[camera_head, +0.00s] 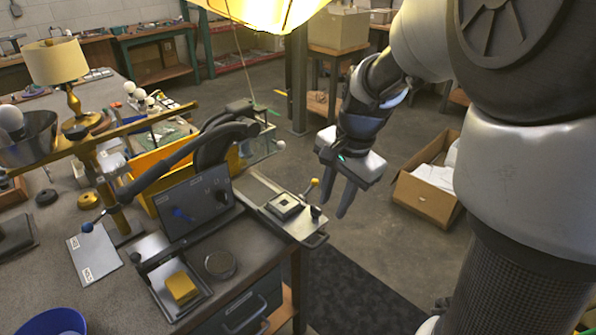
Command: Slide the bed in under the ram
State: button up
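The bed (285,206) is a small pale plate with a dark square socket on it. It lies near the front end of a light metal slide (258,188) at the table's right corner, out in front of the black curved press frame (215,143). A yellow-tipped lever (314,183) and a black knob (316,212) stand at the slide's front end. The ram is hard to make out among the dark parts at the press. My gripper (336,198) hangs to the right of the knob, fingers pointing down, apart and empty. I cannot tell whether it touches anything.
A dark panel (195,207) with a blue knob stands left of the slide. A tray with a yellow block (181,288) and a round dark tin (220,264) are in front. A brass lamp (62,75) stands behind. An open cardboard box (425,185) sits on the floor right.

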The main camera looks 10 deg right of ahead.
aim_at(322, 240)
jog(key=f, duration=0.4)
jog(key=w+f+b, duration=0.1)
jog(key=f, duration=0.3)
jog(key=w+a+f+b, duration=0.1)
jog(key=f, duration=0.4)
jog(key=shift+a, duration=0.1)
jog(key=shift+r, duration=0.1)
grip_shut()
